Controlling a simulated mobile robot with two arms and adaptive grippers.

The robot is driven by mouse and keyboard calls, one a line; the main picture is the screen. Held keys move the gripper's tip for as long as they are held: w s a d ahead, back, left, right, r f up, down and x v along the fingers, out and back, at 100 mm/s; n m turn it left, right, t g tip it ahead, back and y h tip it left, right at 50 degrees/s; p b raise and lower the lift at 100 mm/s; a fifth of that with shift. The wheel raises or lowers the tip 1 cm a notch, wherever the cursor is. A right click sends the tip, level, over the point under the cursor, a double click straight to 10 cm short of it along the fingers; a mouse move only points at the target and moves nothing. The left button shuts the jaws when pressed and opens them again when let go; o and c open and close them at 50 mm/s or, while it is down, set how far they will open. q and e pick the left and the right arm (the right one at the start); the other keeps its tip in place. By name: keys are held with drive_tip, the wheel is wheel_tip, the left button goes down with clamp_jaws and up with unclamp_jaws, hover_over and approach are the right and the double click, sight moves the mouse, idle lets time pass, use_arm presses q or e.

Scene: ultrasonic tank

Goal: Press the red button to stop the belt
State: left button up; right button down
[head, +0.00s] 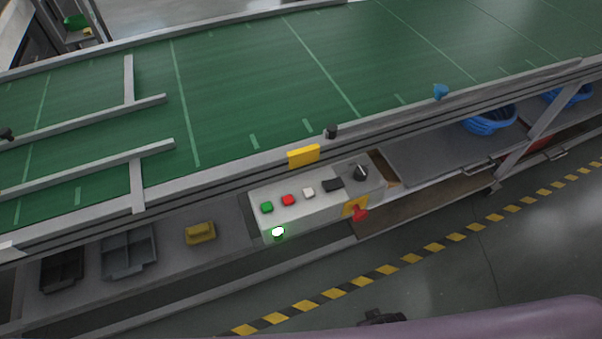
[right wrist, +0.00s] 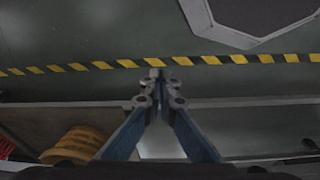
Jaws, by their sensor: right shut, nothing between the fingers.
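The red button (head: 288,200) sits on the top face of a pale control box (head: 325,203) at the belt's near edge in the head view. It lies between a green button (head: 266,207) and a white button (head: 308,192). The green belt (head: 250,75) runs behind the box. My right gripper (right wrist: 157,76) is shut and empty in the right wrist view, with the floor beyond its fingertips. The red button is not visible there, so I cannot tell the gripper's distance from it. My left gripper is not in view.
A yellow block (head: 201,232) and grey trays (head: 128,252) lie on the left shelf. Yellow-black tape (head: 330,293) marks the floor.

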drive_tip(key=w+a+r+t+p, duration=0.1)
drive_tip(key=w+r+p, duration=0.25)
drive_tip(key=r, duration=0.65)
drive_tip(key=w+r+p, duration=0.2)
drive_tip(key=w+r, duration=0.2)
drive_tip(key=r, duration=0.7)
wheel_tip(320, 180, up, 28)
drive_tip(key=n+t+y+p, duration=0.4)
drive_tip(key=n+t+p, duration=0.1)
drive_tip(key=n, duration=0.8)
hover_over(289, 201)
drive_tip(key=shift+r, duration=0.2)
drive_tip(key=shift+f, duration=0.1)
wheel_tip(289, 201, down, 8)
drive_tip(key=b, duration=0.7)
drive_tip(key=shift+f+b, duration=0.25)
drive_tip(key=shift+b, duration=0.15)
